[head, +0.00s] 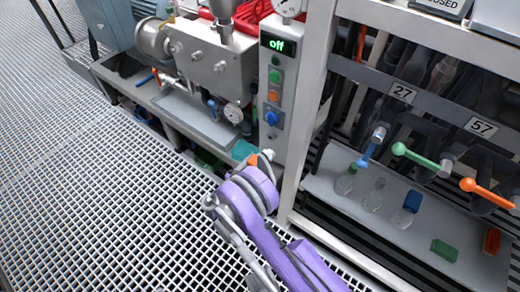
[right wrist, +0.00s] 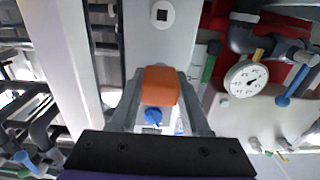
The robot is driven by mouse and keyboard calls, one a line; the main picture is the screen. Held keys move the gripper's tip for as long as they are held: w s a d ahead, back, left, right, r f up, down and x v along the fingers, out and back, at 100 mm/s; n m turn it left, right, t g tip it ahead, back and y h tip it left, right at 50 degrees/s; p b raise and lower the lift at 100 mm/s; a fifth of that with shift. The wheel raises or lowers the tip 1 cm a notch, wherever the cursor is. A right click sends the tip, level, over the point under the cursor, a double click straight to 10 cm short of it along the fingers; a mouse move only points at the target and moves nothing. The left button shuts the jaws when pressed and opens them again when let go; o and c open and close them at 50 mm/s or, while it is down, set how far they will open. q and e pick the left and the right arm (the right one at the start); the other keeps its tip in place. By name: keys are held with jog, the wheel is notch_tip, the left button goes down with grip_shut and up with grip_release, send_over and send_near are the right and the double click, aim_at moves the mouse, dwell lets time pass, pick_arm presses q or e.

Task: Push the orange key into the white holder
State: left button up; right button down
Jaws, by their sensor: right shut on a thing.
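The orange key (right wrist: 160,86) sits between the fingers of my right gripper (right wrist: 160,100), which is shut on it. In the head view a small orange bit of the key (head: 252,160) shows at the tip of my right gripper (head: 262,158), low in front of the control panel. A white round holder (right wrist: 162,14) with a dark square hole is on the pale panel, at the top of the right wrist view. The key is apart from this holder in the picture. The holder cannot be made out in the head view. My left gripper is not in view.
The control panel (head: 280,90) has an "off" display, green and orange buttons and a blue knob (head: 271,118). A steel machine (head: 215,65) with a gauge stands to its left. A white frame post (head: 305,110) and a shelf with coloured-handled valves stand right. The grating floor (head: 90,180) is open at left.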

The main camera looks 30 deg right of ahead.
send_near(269, 156)
jog(key=shift+s+a+r+b, duration=0.1)
jog(key=shift+s+r+b, duration=0.1)
jog(key=shift+b, duration=0.25)
jog(key=shift+w, duration=0.1)
jog(key=shift+x, duration=2.9)
jog(key=shift+w+d, duration=0.2)
jog(key=shift+d, duration=0.3)
jog(key=shift+c, duration=1.5)
grip_release()
jog(key=p+v, duration=0.2)
jog(key=v, duration=0.8)
jog(key=shift+s+a, duration=0.15)
jog(key=shift+a, duration=0.2)
